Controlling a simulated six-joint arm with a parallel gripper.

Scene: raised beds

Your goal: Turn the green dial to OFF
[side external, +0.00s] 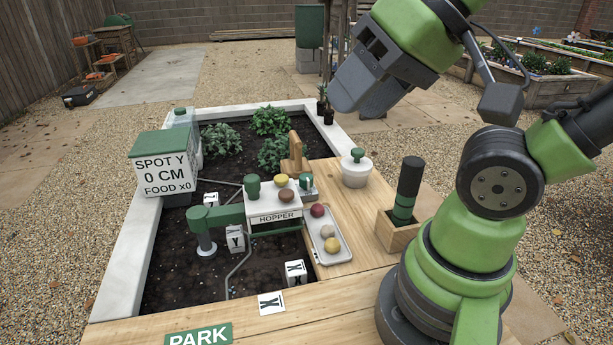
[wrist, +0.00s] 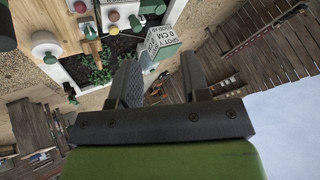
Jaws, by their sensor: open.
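The small green dial (side external: 306,181) sits on a grey block just right of the white hopper box (side external: 274,207), on the wooden top. Its pointer and any OFF mark are too small to read. My gripper (side external: 345,97) is high above the bed's back right corner, well away from the dial and touching nothing. In the wrist view my gripper (wrist: 162,78) has its two fingers apart with nothing between them.
A white jar with a green knob (side external: 356,170), a tray of balls (side external: 329,249) and a wooden holder with a dark cylinder (side external: 398,233) surround the dial's right side. A wooden handle (side external: 295,152) stands behind it. The sign box (side external: 164,160) reads SPOT Y, 0 CM, FOOD x0.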

